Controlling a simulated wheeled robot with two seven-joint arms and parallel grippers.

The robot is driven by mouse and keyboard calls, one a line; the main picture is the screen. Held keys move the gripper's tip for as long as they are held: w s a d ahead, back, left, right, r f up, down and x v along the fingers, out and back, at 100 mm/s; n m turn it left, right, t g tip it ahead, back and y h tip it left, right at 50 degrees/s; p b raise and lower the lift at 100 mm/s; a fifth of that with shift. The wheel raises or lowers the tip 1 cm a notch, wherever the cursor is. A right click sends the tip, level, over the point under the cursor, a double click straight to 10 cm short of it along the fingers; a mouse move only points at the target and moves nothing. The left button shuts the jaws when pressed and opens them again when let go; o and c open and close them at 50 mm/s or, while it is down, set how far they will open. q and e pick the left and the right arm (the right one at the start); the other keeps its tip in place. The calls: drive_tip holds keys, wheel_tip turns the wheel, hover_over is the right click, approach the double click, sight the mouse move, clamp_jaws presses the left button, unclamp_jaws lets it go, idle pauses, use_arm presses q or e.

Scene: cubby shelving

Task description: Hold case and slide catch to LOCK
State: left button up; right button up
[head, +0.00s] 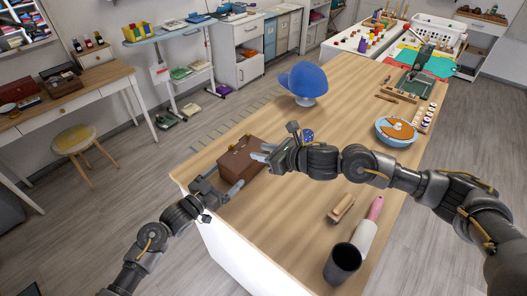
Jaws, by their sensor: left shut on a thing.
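A brown case (238,162) sits on the wooden table (330,110) near its left edge. My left gripper (217,184) is at the near left side of the case, shut on it, with one finger along its near side. My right gripper (262,153) is at the right side of the case, its fingertips over or against the case's upper right part. The gap between its fingers is too small to judge. The catch and its LOCK marking cannot be made out; the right gripper covers part of that side.
A blue cap (302,80) on a stand is farther back. A blue bowl (396,132) is at the right.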

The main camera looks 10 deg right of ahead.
idle(0.3)
use_arm(q)
drive_tip(key=o, duration=0.9)
